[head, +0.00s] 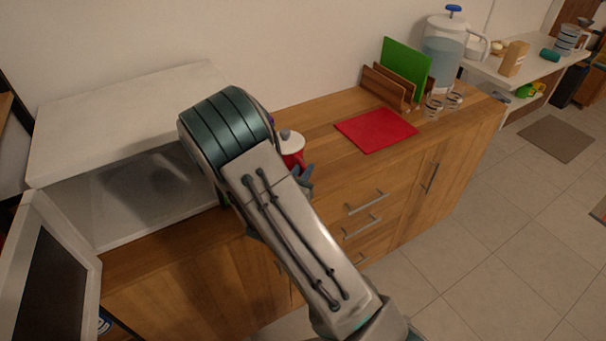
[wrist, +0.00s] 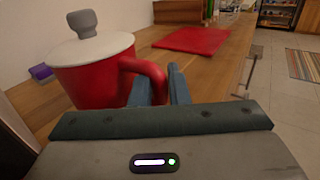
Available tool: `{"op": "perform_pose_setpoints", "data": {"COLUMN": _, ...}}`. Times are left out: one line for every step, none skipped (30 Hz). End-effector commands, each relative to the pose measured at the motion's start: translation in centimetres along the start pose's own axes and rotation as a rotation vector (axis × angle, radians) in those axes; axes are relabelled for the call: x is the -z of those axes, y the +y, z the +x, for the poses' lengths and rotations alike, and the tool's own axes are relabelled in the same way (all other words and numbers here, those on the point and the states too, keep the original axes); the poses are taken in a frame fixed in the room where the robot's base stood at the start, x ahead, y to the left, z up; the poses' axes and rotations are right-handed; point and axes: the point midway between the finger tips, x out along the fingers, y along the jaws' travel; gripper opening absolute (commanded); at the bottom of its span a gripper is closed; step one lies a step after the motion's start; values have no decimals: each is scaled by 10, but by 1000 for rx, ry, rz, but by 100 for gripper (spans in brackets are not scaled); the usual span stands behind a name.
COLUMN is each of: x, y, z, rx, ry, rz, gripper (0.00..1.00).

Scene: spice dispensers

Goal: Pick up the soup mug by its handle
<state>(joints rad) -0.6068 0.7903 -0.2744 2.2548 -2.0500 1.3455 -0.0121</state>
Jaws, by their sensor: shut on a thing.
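The soup mug (wrist: 95,78) is red with a white lid and a grey knob. It stands upright at the left of the wrist view, and its handle (wrist: 155,75) points right. In the head view the mug (head: 291,148) shows partly behind my arm, on the wooden cabinet. My gripper (wrist: 166,85) is at the mug's handle, with its two blue-grey fingers close together and shut on the handle. In the head view a bit of my gripper (head: 304,175) shows beside the mug. Whether the mug's base touches the cabinet top is hidden.
A red cutting mat (head: 376,130) lies on the cabinet top (head: 322,135) to the right. Behind it are a wooden rack with a green board (head: 406,66), glass jars (head: 434,106) and a water dispenser (head: 445,50). An open white microwave (head: 130,110) stands at the left.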

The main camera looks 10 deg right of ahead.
Motion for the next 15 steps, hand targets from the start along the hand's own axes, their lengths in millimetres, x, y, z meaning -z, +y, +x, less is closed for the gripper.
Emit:
{"op": "perform_pose_setpoints", "data": {"x": -6, "y": 0, "z": 0, "rx": 0, "ry": -4, "rz": 5, "gripper": 0}}
{"op": "perform_pose_setpoints", "data": {"x": -8, "y": 0, "z": 0, "rx": 0, "ry": -4, "rz": 6, "gripper": 0}}
{"op": "perform_pose_setpoints", "data": {"x": -11, "y": 0, "z": 0, "rx": 0, "ry": -5, "rz": 6, "gripper": 0}}
{"op": "perform_pose_setpoints", "data": {"x": -14, "y": 0, "z": 0, "rx": 0, "ry": -5, "rz": 6, "gripper": 0}}
{"op": "perform_pose_setpoints", "data": {"x": -15, "y": -2, "z": 1, "rx": 2, "ry": -5, "rz": 5, "gripper": 0}}
{"op": "perform_pose_setpoints", "data": {"x": -18, "y": -7, "z": 4, "rx": 3, "ry": -5, "rz": 4, "gripper": 0}}
{"op": "perform_pose_setpoints", "data": {"x": -20, "y": -10, "z": 5, "rx": 2, "ry": -5, "rz": 4, "gripper": 0}}
{"op": "perform_pose_setpoints", "data": {"x": -22, "y": -13, "z": 7, "rx": 3, "ry": -5, "rz": 4, "gripper": 0}}
{"op": "perform_pose_setpoints", "data": {"x": -25, "y": -18, "z": 9, "rx": 4, "ry": -5, "rz": 5, "gripper": 0}}
{"op": "perform_pose_setpoints", "data": {"x": -27, "y": -22, "z": 11, "rx": 4, "ry": -5, "rz": 5, "gripper": 0}}
{"op": "perform_pose_setpoints", "data": {"x": -29, "y": -26, "z": 12, "rx": 4, "ry": -4, "rz": 5, "gripper": 0}}
{"op": "perform_pose_setpoints", "data": {"x": -33, "y": -31, "z": 15, "rx": 4, "ry": -4, "rz": 5, "gripper": 0}}
{"op": "perform_pose_setpoints", "data": {"x": -36, "y": -35, "z": 17, "rx": 4, "ry": -5, "rz": 6, "gripper": 0}}
{"op": "perform_pose_setpoints", "data": {"x": -39, "y": -41, "z": 20, "rx": 6, "ry": -4, "rz": 5, "gripper": 0}}
{"op": "perform_pose_setpoints", "data": {"x": -43, "y": -47, "z": 22, "rx": 5, "ry": -5, "rz": 5, "gripper": 0}}
